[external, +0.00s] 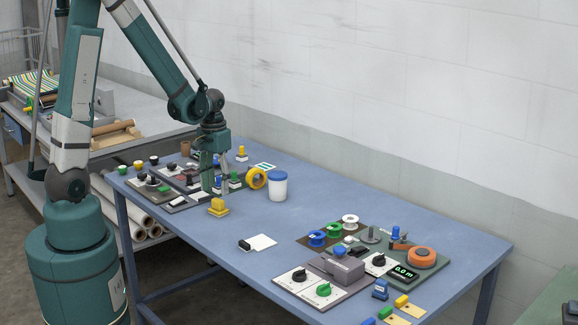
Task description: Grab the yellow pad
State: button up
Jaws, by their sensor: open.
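A small yellow stepped block (218,208), the likeliest yellow pad, sits on the blue table near its front edge, left of the middle. My gripper (214,187) points down with its fingers open, just behind and above this block in the picture. The fingers stand close to small parts on the table, and I cannot tell whether they touch anything. The gap between the fingers is too small to see clearly.
A yellow tape ring (255,178) and a white jar with a blue lid (278,186) stand right of my gripper. A dark panel with knobs (185,178) lies left. Control panels (335,270) fill the right end.

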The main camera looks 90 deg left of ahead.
aim_at(218, 200)
jog(key=shift+f, duration=0.6)
jog(key=shift+a+f, duration=0.15)
jog(key=shift+f, duration=2.45)
jog(key=c, duration=1)
